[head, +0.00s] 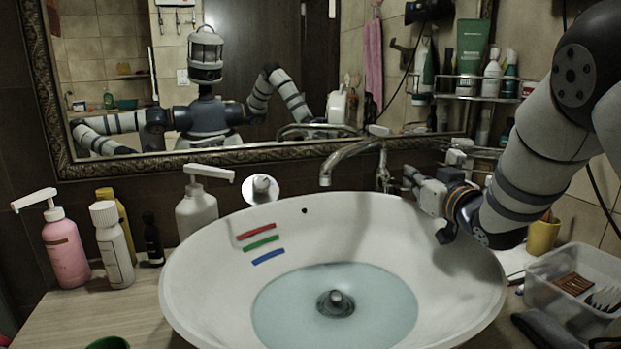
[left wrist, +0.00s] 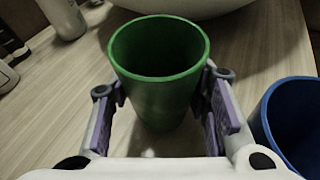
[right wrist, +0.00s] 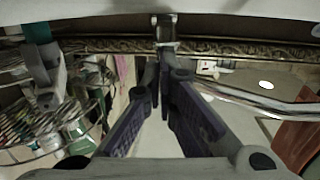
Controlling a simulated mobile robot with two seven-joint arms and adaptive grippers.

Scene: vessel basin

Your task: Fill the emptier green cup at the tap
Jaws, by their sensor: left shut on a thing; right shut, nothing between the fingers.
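A green cup (left wrist: 160,75) stands upright between the fingers of my left gripper (left wrist: 165,112), which is shut on it. Its inside looks dark and I cannot tell a water level. A green rim (head: 108,343) shows at the bottom left of the head view; most of it is cut off. The chrome tap (head: 350,152) arches over the back of the basin (head: 215,270), and no stream shows under its spout. My right gripper (head: 410,178) is shut and empty, just right of the tap's upright lever (head: 383,170). Whether it touches the lever is unclear.
Pale blue water (head: 380,310) lies in the basin around a drain plug (head: 336,302). A blue cup (left wrist: 295,120) stands right of the green cup. Pink (head: 66,250) and white (head: 113,245) bottles stand at the left. A clear bin (head: 570,270) is at the right.

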